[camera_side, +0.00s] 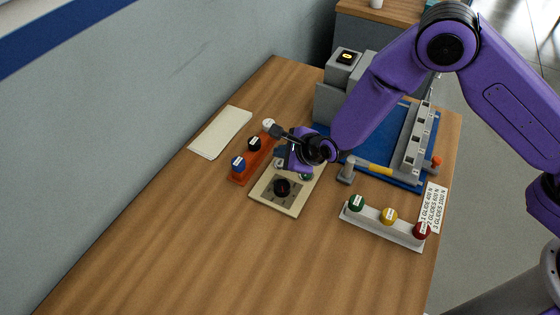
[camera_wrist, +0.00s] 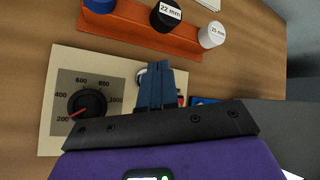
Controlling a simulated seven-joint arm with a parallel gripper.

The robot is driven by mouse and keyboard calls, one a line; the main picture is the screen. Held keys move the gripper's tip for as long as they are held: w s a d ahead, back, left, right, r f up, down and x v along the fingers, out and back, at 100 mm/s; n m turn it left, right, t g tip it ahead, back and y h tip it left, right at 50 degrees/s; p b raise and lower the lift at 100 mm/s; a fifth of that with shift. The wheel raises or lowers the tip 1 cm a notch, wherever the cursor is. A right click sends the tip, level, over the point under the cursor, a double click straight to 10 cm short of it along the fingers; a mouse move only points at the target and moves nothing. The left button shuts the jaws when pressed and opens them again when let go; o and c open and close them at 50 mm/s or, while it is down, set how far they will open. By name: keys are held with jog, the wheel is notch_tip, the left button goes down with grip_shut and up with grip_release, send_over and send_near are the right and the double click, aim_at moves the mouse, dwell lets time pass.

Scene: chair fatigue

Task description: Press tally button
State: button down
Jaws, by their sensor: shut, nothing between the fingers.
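A cream control panel (camera_side: 269,198) lies on the table; it also shows in the wrist view (camera_wrist: 105,60). Its black dial (camera_side: 282,187) has a red pointer near 200 in the wrist view (camera_wrist: 87,104). My gripper (camera_side: 282,164) is shut and empty, over the far part of the panel. In the wrist view its fingers (camera_wrist: 160,72) partly cover a round silvery part (camera_wrist: 141,76) of the panel. A green part (camera_side: 306,177) shows beside the gripper. I cannot tell whether the fingertips touch anything.
An orange rack (camera_side: 238,180) with blue, black and white caps lies left of the panel. A white rack (camera_side: 372,226) with green, yellow and red knobs and a printed card (camera_side: 433,208) lie right. A blue-based rig (camera_side: 403,181) stands behind. The front left table is clear.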

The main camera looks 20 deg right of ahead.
jog(key=shift+r, duration=2.25)
jog(key=s+d+r+n+g, duration=0.3)
jog(key=s+d+r+n, duration=0.25)
jog(key=s+n, duration=0.35)
jog(key=s+d+r+n+g, duration=0.3)
jog(key=s+d+r+n, duration=0.25)
jog(key=s+n, duration=0.3)
jog(key=s+d+r+n+g+h, duration=0.1)
jog(key=s+d+r+n+h, duration=0.1)
jog(key=s+d+n, duration=0.6)
jog(key=s+d+r+n+g+h, duration=0.1)
jog(key=s+d+r+n, duration=0.2)
jog(key=s+d+n, duration=0.4)
jog(key=d+n, duration=0.1)
jog(key=d, duration=0.5)
jog(key=shift+s+d+n+h, duration=0.2)
jog(key=shift+s+n+h, duration=0.15)
jog(key=shift+h, duration=0.05)
